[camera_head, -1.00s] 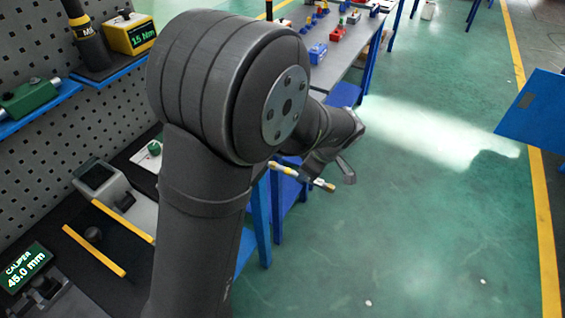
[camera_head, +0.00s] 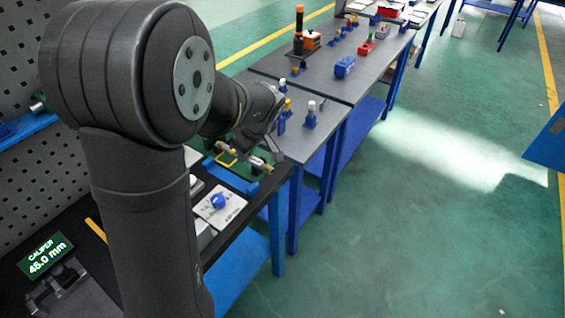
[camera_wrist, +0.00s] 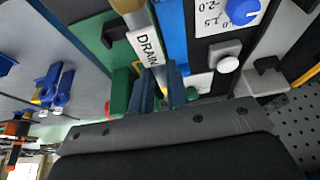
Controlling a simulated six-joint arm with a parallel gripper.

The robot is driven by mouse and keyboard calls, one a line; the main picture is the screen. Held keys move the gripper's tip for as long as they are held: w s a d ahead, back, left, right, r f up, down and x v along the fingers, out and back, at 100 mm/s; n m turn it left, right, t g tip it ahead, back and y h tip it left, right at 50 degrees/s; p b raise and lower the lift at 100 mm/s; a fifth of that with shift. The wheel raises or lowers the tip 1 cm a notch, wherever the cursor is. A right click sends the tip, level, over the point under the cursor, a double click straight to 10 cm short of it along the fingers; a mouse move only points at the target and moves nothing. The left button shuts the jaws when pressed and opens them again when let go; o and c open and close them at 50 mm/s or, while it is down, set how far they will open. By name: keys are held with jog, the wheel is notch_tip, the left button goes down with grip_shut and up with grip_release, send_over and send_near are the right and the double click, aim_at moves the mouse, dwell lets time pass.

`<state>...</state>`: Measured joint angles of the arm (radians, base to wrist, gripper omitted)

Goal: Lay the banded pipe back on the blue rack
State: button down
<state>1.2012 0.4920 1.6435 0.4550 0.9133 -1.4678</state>
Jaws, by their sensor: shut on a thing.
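My gripper (camera_wrist: 160,80) is shut on the banded pipe (camera_wrist: 147,46), a pale pipe with a tan-gold part and a label reading DRAIN. In the head view the pipe (camera_head: 262,164) sticks out below my wrist, over the far end of the near bench. A blue bar (camera_wrist: 172,44), which looks like part of the blue rack, lies beside the pipe in the wrist view. In the head view a blue piece (camera_head: 230,176) lies just below the gripper. I cannot tell the gap between pipe and rack. My fingers and wrist hide part of both.
A green block (camera_wrist: 97,38) is close beside the pipe. A white panel with a blue knob (camera_head: 219,205) lies nearer on the bench. Grey tables with blue fittings (camera_head: 344,67) stand beyond. A pegboard (camera_head: 30,190) rises at the left. The green floor at right is clear.

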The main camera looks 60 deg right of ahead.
jog(key=w+a, duration=0.3)
jog(key=w, duration=0.1)
jog(key=shift+w+d+f, duration=0.1)
jog(key=shift+f, duration=1.35)
jog(key=shift+w+d+f, duration=0.1)
jog(key=shift+f, duration=1.35)
jog(key=c, duration=1.3)
grip_release()
jog(key=shift+r, duration=0.1)
jog(key=v, duration=1.7)
jog(key=shift+s, duration=0.15)
